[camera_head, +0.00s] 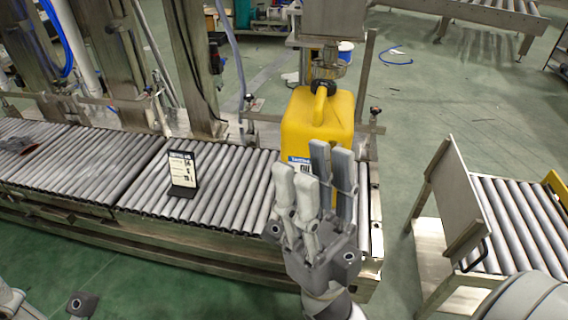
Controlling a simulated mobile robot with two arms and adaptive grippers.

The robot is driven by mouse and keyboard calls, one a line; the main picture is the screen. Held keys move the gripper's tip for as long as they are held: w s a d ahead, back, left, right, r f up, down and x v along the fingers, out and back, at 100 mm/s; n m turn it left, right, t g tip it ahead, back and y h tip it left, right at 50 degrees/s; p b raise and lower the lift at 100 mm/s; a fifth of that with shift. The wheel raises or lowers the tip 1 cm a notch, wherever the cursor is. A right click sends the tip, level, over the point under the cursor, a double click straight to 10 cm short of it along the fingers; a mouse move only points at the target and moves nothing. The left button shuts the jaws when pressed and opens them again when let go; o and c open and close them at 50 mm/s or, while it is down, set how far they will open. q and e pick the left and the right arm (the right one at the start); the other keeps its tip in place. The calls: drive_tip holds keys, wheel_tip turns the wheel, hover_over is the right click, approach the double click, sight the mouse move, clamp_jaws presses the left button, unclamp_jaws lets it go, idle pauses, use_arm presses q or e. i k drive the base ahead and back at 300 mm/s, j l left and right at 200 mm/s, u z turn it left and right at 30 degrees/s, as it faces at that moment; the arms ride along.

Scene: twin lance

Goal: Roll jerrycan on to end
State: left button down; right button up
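The yellow jerrycan (300,123) stands upright near the right end of the roller conveyor (240,185), under a metal filling head. It has a dark cap or nozzle area on top and a blue-and-white label low on its front. My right gripper (314,165) is in front of the jerrycan, fingers pointing up and away, hiding its lower right part. Its fingers stand apart, with nothing visible held; whether they touch the jerrycan is unclear.
A small display stand (184,173) sits on the conveyor left of the jerrycan. A separate roller table (520,222) with an upright metal plate (450,200) stands at right, across a floor gap. Metal posts rise behind the conveyor.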

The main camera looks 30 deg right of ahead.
sight(308, 116)
drive_tip(key=i+j+z, duration=0.1)
drive_tip(key=z, duration=0.35)
drive_tip(key=i+j+z, duration=0.2)
drive_tip(key=z, duration=0.3)
drive_tip(key=i+j+z, duration=0.15)
drive_tip(key=z, duration=0.3)
drive_tip(key=i+j+z, duration=0.15)
drive_tip(key=j+z, duration=0.15)
drive_tip(key=i+l, duration=0.15)
drive_tip(key=i, duration=0.15)
